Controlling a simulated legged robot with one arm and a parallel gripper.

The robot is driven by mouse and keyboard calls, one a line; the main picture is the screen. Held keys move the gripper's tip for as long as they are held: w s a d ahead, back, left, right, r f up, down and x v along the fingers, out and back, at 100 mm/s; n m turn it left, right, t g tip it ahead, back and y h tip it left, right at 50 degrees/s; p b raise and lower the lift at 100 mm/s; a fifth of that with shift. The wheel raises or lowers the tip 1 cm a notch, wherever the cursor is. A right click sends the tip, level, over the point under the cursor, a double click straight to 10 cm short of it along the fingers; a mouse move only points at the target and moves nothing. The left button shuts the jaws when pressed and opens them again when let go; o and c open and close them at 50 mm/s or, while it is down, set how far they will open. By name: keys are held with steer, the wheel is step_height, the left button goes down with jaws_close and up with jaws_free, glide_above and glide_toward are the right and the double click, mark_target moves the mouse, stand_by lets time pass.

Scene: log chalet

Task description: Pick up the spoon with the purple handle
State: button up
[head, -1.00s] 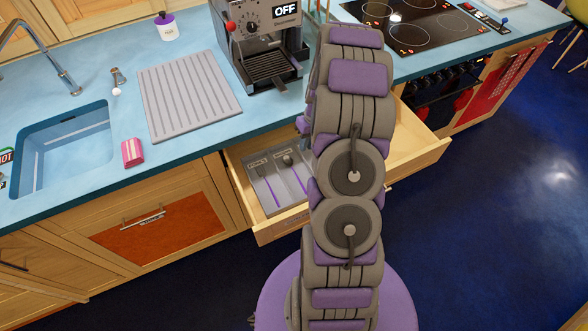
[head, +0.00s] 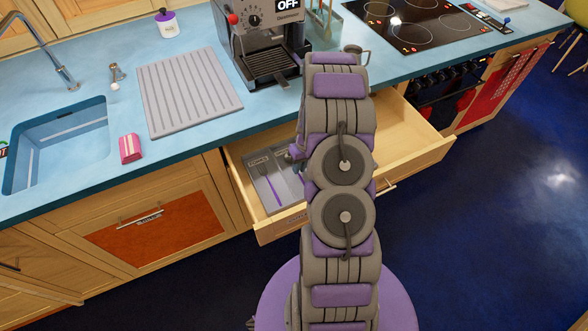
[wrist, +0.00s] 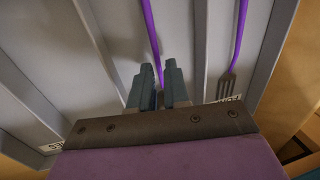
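A grey cutlery tray (head: 262,193) lies in the open drawer, and my arm covers its right side in the head view. In the wrist view, a thin purple handle (wrist: 150,30) lies in the tray's middle compartment. It passes between the two fingers of my gripper (wrist: 159,68); a gap shows between the fingers, and they look open around it. Its other end is hidden by my gripper, so the spoon's bowl does not show. A fork with a purple handle (wrist: 240,35) lies one compartment to the right.
The wooden drawer (head: 420,150) is pulled out below the blue counter. Tray dividers (wrist: 200,50) stand close on both sides of my gripper. A coffee machine (head: 262,45), a ribbed grey mat (head: 190,90) and a sink (head: 60,145) are above.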

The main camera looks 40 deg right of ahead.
step_height(320, 180, down, 2)
steer(key=shift+a, duration=0.15)
steer(key=shift+d, duration=0.25)
jaws_close()
steer(key=shift+a+r, duration=0.1)
steer(key=shift+r, duration=0.1)
